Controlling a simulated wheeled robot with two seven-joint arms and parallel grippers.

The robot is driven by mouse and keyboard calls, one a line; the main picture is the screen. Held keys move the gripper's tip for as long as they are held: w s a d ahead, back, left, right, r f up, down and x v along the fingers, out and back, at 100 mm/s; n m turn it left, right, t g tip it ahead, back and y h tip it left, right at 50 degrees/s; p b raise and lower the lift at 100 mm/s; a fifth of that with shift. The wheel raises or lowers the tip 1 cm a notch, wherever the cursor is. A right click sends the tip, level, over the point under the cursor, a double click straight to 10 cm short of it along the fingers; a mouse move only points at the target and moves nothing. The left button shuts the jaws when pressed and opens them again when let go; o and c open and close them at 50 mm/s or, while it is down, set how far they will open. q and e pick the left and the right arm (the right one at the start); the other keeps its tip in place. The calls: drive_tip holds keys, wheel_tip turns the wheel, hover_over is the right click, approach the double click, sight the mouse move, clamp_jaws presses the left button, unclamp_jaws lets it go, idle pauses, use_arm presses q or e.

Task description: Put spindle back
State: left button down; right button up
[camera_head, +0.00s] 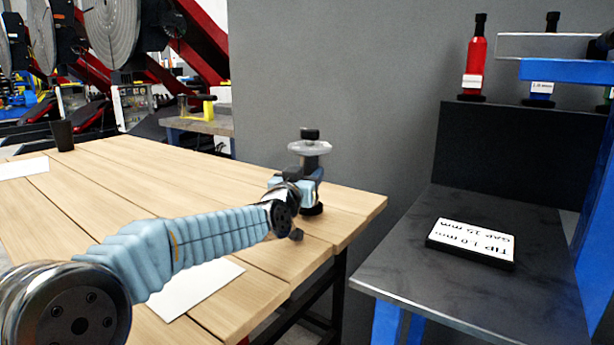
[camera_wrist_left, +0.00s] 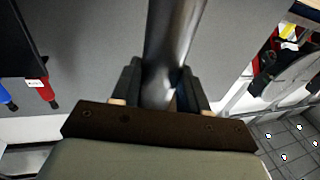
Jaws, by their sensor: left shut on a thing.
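My left gripper (camera_head: 305,184) is shut on an upright piece that I take to be the spindle (camera_head: 310,148), near the far right corner of the wooden table. The spindle has a black knob on top, a pale clear disc below it and a dark lower end. The fingers hide its middle. I cannot tell whether its lower end touches the table. In the left wrist view, the two dark fingers (camera_wrist_left: 158,88) close on a shiny dark grey shaft (camera_wrist_left: 174,40). My right gripper is not in view.
The wooden table (camera_head: 130,190) holds white sheets (camera_head: 195,287) and a dark cup (camera_head: 62,135). On the right, a grey bench (camera_head: 480,290) bears a label block (camera_head: 470,245). Red (camera_head: 475,60) and blue (camera_head: 543,90) bottles stand on a ledge above. A gap separates table and bench.

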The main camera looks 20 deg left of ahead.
use_arm(q)
drive_tip(key=shift+r, duration=0.15)
drive_tip(key=c, duration=0.6)
unclamp_jaws()
drive_tip(key=shift+r+p, duration=0.3)
drive_tip(key=shift+p, duration=0.25)
drive_tip(key=shift+s+r+p, duration=0.2)
drive_tip(key=shift+r+p, duration=0.1)
drive_tip(key=shift+r, duration=0.05)
drive_tip(key=s, duration=0.4)
drive_tip(key=s+f, duration=0.1)
drive_tip(key=s, duration=0.2)
drive_tip(key=s+a+b, duration=0.1)
drive_tip(key=s, duration=0.3)
drive_tip(key=shift+s+a+f, duration=0.1)
drive_tip(key=shift+s+f, duration=0.1)
drive_tip(key=shift+s, duration=0.1)
